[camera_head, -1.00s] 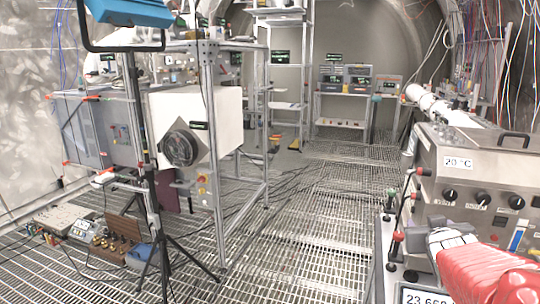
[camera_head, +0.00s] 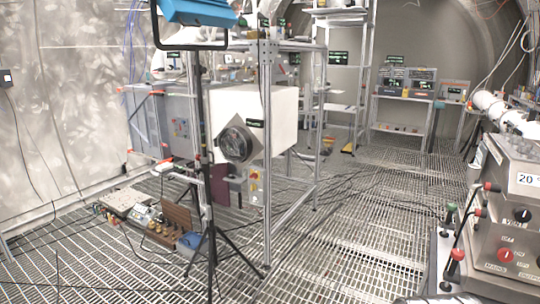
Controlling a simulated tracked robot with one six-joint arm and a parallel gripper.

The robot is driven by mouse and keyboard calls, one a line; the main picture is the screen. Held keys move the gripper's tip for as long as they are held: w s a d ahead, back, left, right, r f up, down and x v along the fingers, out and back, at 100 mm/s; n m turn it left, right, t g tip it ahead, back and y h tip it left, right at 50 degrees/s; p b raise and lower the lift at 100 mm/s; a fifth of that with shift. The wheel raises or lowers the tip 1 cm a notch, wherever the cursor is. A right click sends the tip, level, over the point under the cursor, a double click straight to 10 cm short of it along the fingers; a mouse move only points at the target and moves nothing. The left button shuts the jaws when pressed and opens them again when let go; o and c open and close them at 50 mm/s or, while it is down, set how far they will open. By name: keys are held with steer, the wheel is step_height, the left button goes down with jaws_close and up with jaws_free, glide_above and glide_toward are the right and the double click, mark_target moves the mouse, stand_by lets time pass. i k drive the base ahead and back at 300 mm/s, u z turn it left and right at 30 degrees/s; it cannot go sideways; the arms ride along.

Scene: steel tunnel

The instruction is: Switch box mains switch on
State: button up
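I cannot tell for sure which thing is the switch box. A small yellow and grey control box (camera_head: 254,185) with a red button hangs on the metal frame in the middle. A small dark grey box (camera_head: 6,78) with a cable hanging from it is on the left wall, cut by the picture edge. On the steel cabinet at the right is a red rotary knob (camera_head: 505,255) marked OFF. No switch positions on the small boxes can be read. My gripper is not in view; only a pale bit of something shows at the bottom edge.
A black tripod (camera_head: 210,215) stands in front of the metal frame (camera_head: 268,130). Equipment boxes (camera_head: 125,200) and cables lie on the grating at left. The steel cabinet (camera_head: 512,165) blocks the right. Grating floor (camera_head: 350,240) is open between frame and cabinet, with cables across it.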

mark_target(504, 254)
steer(key=z, duration=1.25)
steer(key=k, duration=0.3)
steer(key=z, duration=0.3)
steer(key=i, duration=0.5)
steer(key=u, duration=0.05)
